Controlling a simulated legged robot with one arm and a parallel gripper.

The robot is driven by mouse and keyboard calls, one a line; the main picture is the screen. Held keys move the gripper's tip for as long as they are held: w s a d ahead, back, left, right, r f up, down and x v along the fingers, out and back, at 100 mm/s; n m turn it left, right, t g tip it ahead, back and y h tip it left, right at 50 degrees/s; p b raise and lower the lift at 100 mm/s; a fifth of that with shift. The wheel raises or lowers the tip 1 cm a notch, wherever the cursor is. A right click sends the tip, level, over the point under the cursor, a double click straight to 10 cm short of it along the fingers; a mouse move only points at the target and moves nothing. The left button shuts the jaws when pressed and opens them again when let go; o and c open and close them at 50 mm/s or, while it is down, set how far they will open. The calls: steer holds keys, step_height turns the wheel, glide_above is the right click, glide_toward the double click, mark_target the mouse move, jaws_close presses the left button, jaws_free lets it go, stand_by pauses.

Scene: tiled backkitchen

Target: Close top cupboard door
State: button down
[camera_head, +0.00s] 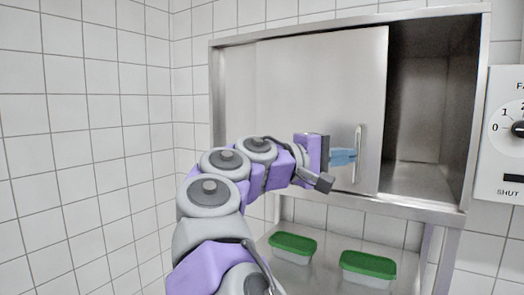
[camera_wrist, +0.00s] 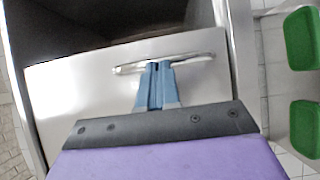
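The top cupboard (camera_head: 349,28) is a steel wall cabinet with a flat sliding door (camera_head: 310,85). The door covers the left and middle of the front, and the right part of the cupboard stands open and empty. A vertical bar handle (camera_head: 358,150) sits near the door's right edge. My gripper (camera_head: 352,157) is at the handle, its blue fingers pointing right. In the wrist view the handle (camera_wrist: 190,57) runs across the fingertips (camera_wrist: 159,64), which look close together at it. Whether they clasp the bar or only touch it is hard to see.
Below the cupboard is a steel shelf (camera_head: 305,274) with two green-lidded containers, one at left (camera_head: 293,243) and one at right (camera_head: 368,264). A white control panel (camera_head: 503,135) with a dial is on the wall at right. Tiled walls stand behind and at left.

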steer(key=w+a+p, duration=0.2)
steer(key=a+p, duration=0.1)
steer(key=a, duration=0.4)
steer(key=w+a+p, duration=0.2)
steer(key=a+p, duration=0.2)
steer(key=a, duration=0.4)
steer(key=shift+w+f, duration=0.15)
steer(key=shift+w, duration=0.15)
